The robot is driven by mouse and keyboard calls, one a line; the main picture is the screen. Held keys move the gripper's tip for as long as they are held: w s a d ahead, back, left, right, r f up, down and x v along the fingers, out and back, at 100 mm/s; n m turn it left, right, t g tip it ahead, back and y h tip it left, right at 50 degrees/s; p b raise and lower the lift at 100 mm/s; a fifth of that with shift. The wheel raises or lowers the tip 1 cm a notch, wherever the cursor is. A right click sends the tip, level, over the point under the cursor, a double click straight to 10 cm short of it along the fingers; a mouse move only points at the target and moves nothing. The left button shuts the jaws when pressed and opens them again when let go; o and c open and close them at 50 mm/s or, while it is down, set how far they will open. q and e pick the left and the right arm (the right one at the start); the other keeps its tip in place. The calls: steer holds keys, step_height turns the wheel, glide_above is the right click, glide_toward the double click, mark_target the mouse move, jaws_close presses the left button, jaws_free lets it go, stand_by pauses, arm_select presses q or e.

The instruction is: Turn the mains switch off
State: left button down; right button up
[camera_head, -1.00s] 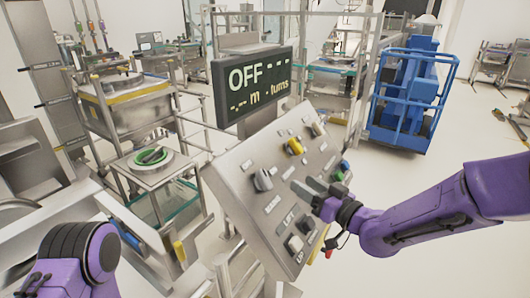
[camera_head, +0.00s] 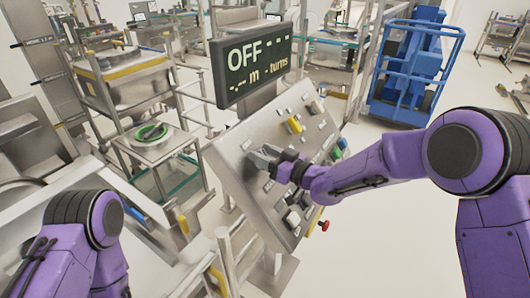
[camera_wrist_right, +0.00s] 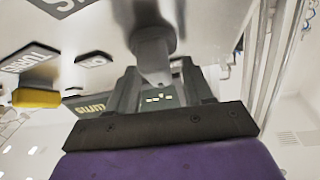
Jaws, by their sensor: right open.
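A grey knob (camera_wrist_right: 152,45) stands out from the sloped metal control panel (camera_head: 228,160). I take it for the mains switch, but its label is not legible. My right gripper (camera_head: 262,157) is at the panel's left part and hides the knob in the head view. In the right wrist view the open fingers (camera_wrist_right: 158,88) stand on either side of the knob's end; I cannot tell if they touch it. A yellow knob (camera_head: 294,125) sits higher on the panel. My left arm shows at lower left, its gripper out of view.
A display (camera_head: 252,67) above the panel reads "OFF". A red button (camera_head: 324,226) sits at the panel's right edge. Metal rails (camera_head: 228,265) stand below. A steel bin (camera_head: 122,78) and blue lift (camera_head: 408,75) stand behind.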

jaws_close()
steer(key=n+b, duration=0.1)
steer(key=n+y+b, duration=0.1)
steer(key=shift+f+g+b, duration=0.3)
steer(key=shift+g, duration=0.1)
steer(key=shift+s+a+r+n, duration=0.1)
steer(key=shift+s+r+n, duration=0.05)
steer(key=shift+n, duration=0.25)
steer(key=shift+r+g+y, duration=0.15)
steer(key=shift+g+y, duration=0.15)
steer(key=shift+g, duration=0.1)
jaws_free()
